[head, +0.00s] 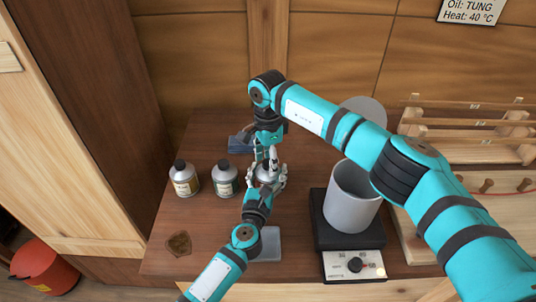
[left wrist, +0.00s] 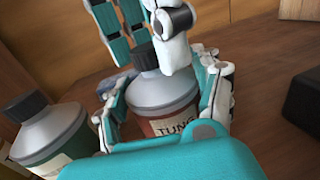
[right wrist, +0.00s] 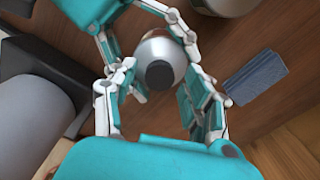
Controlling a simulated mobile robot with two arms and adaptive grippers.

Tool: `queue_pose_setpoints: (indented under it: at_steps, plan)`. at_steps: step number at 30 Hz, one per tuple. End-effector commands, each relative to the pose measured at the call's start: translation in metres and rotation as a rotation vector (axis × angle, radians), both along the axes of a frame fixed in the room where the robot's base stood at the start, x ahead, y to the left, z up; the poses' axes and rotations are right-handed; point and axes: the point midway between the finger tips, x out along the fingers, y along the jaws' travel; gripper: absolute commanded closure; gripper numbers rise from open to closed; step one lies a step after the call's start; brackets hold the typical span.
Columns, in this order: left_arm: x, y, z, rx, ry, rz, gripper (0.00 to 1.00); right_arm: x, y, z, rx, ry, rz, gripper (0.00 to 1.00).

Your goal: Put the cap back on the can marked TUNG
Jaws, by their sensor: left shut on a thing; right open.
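The can marked TUNG (left wrist: 165,105) is a grey-shouldered can with a red-brown body, upright on the table in the left wrist view. Its black cap (left wrist: 146,57) shows at the top of its neck; I cannot tell whether it is tightened. My left gripper (head: 266,180) is shut around the can's body. My right gripper (head: 269,156) points down from above, its fingers open around the can's top. In the right wrist view the cap (right wrist: 160,74) sits between the open fingers, apart from them. In the head view the grippers mostly hide the can.
Two capped cans (head: 184,182) (head: 225,181) stand to the left. A grey pot (head: 352,205) stands on a black heater (head: 330,236) at the right. A brown patch (head: 179,243), a grey pad (head: 268,244) and a blue-grey block (head: 240,143) lie nearby. A wooden rack (head: 465,145) is at right.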

Motion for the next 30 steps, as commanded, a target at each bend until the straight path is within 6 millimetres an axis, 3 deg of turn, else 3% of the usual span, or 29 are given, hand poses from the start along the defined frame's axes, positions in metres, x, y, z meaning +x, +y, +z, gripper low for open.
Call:
queue_pose_setpoints:
  at_steps: [5,17,23,30]
  plan:
    - [-0.0004,0.0001,-0.0015,0.001,0.002,0.0,1.0,-0.0001,0.0,-0.0001,0.0,0.0,0.0,0.49]
    - [-0.0004,0.0,-0.0014,0.002,0.002,0.0,1.0,0.0001,-0.0001,0.0002,0.0,0.0,0.0,1.0]
    - [-0.0006,-0.0002,-0.0014,0.002,0.002,-0.001,1.0,0.0004,-0.0002,0.0004,0.0,-0.001,-0.059,1.0]
    - [-0.0006,-0.0004,-0.0013,0.002,0.002,-0.001,1.0,0.0005,-0.0005,0.0002,0.0,-0.001,-0.57,1.0]
